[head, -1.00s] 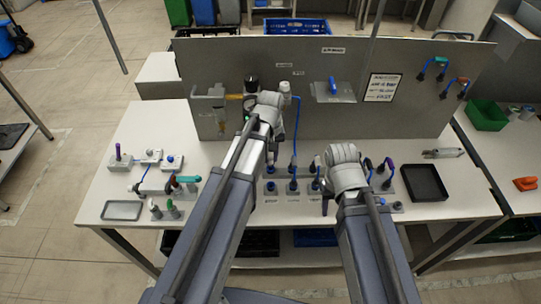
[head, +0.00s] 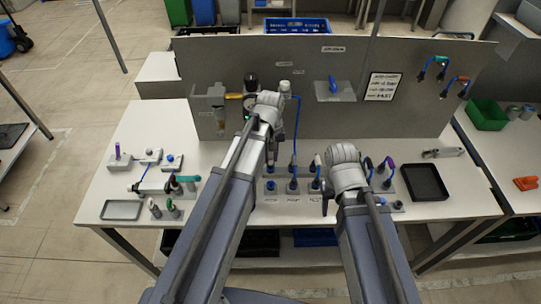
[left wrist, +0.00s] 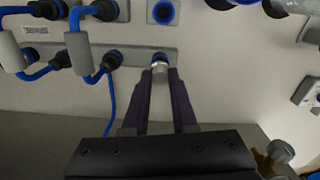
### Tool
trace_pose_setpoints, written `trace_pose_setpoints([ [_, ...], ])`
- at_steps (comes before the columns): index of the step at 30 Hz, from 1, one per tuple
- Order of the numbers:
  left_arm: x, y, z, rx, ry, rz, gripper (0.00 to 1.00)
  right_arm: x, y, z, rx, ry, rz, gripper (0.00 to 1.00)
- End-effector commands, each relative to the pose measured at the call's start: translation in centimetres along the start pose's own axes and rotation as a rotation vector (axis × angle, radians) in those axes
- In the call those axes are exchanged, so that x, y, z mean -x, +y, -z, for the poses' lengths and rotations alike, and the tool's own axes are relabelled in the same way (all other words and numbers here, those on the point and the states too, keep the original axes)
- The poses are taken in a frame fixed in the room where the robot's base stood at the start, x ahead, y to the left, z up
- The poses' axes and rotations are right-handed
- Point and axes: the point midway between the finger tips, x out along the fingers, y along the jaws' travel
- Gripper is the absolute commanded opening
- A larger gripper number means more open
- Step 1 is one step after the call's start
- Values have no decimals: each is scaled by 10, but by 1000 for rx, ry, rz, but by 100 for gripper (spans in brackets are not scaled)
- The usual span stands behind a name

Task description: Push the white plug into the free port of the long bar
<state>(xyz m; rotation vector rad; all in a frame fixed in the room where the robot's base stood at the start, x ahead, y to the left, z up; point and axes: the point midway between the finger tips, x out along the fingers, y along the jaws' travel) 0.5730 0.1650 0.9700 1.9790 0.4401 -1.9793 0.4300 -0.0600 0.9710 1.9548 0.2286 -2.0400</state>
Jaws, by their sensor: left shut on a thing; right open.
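In the left wrist view my left gripper (left wrist: 160,76) is shut on the white plug (left wrist: 160,72), a small pale cylinder between its two dark fingertips. The plug is at the right end of the long grey bar (left wrist: 138,57), by its edge. I cannot tell how deep it sits in a port, because the fingertips cover the spot. Several dark plugs with blue cables stand in the bar to the left. A blue cable (left wrist: 135,100) passes beside the left finger. My right gripper (head: 326,197) is open over the table.
A black tray (head: 426,183) is at the right, a grey tray (head: 122,210) at the left. An upright grey panel (head: 330,118) bounds the table's back. The table's left back is clear.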

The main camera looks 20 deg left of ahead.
Motion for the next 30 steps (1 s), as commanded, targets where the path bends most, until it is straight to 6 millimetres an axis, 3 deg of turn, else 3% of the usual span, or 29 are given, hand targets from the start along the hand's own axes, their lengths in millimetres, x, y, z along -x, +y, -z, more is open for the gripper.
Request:
trace_pose_setpoints([
  [30, -13, 0, 0, 0, 0, 0, 0, -13, -1, 1, 0, 0, 0, 50],
])
